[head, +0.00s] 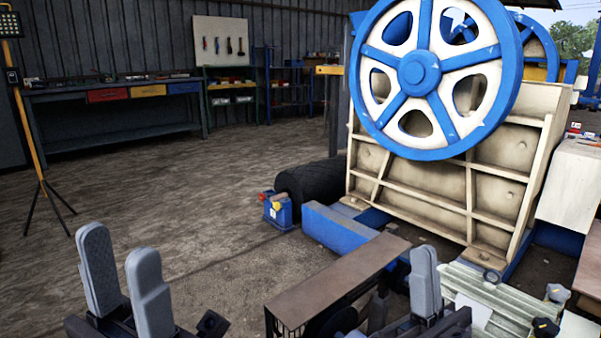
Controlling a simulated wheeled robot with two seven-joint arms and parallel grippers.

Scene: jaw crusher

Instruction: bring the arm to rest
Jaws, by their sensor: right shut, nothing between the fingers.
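My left gripper (118,246) is at the bottom left, pointing up. Its two grey fingers stand apart with nothing between them. My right gripper (424,262) is at the bottom, right of centre, with its fingers together and nothing visible held. It is in front of the jaw crusher's (505,190) lower frame, beside a brown-topped guard (340,270). I cannot tell whether it touches anything there.
The crusher's blue and white flywheel (420,75) stands at the upper right. A tripod lamp (38,120) stands at the left, a workbench (110,135) behind. The floor (180,190) between is clear.

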